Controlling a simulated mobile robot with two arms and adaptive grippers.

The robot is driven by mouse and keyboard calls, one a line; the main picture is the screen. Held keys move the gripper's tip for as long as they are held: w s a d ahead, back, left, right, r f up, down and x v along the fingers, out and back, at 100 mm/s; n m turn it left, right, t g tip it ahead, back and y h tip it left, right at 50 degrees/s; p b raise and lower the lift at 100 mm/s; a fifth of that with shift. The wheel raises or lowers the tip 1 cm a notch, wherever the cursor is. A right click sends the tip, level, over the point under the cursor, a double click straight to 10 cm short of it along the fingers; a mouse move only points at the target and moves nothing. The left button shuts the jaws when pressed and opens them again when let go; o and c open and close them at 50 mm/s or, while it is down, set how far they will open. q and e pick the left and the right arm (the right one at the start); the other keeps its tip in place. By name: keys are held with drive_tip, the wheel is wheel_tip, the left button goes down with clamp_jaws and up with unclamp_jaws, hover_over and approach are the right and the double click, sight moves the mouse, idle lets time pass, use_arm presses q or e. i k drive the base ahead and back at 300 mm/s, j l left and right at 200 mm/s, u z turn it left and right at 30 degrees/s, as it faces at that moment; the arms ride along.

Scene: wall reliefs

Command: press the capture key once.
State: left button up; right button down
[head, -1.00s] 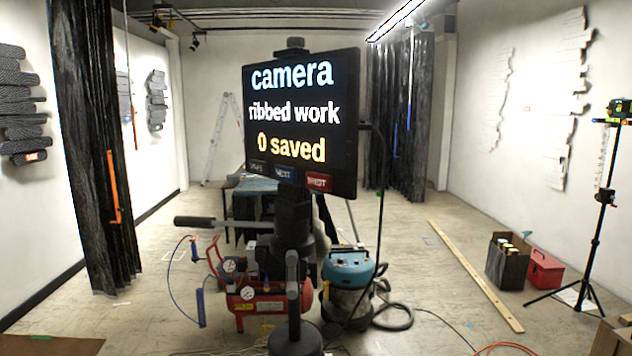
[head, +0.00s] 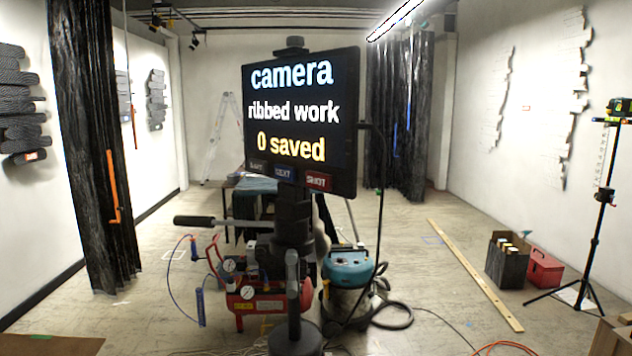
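A black camera screen (head: 301,122) stands upright on a dark stand in the middle of the head view. It reads "camera", "ribbed work" and "0 saved". Along its lower edge are three keys: a dark key (head: 258,167) at the left, a blue key marked NEXT (head: 284,174) and a red key marked SHOT (head: 319,181) at the right. The dark key's label is hard to read. No key is labelled "capture". Neither of my grippers shows in the head view.
A red compressor (head: 256,297) and a blue-topped vacuum (head: 348,270) stand below the screen, with hoses on the floor. A long wooden batten (head: 474,274), a black bag (head: 507,262), a red box (head: 544,269) and a tripod (head: 597,225) are at the right. Open floor lies between.

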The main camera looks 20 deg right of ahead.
sight(322, 180)
drive_tip(key=j+z, duration=0.1)
drive_tip(key=z, duration=0.25)
drive_tip(key=i+j+z, duration=0.1)
drive_tip(key=z, duration=0.3)
drive_tip(key=j+z, duration=0.2)
drive_tip(key=z, duration=0.15)
drive_tip(key=j+z, duration=0.15)
drive_tip(key=j, duration=0.45)
drive_tip(key=j+z, duration=0.2)
drive_tip(key=j, duration=0.45)
drive_tip(key=k+j+z, duration=0.15)
drive_tip(key=j, duration=0.45)
drive_tip(key=j+z, duration=0.2)
drive_tip(key=j, duration=0.4)
drive_tip(key=k, duration=0.05)
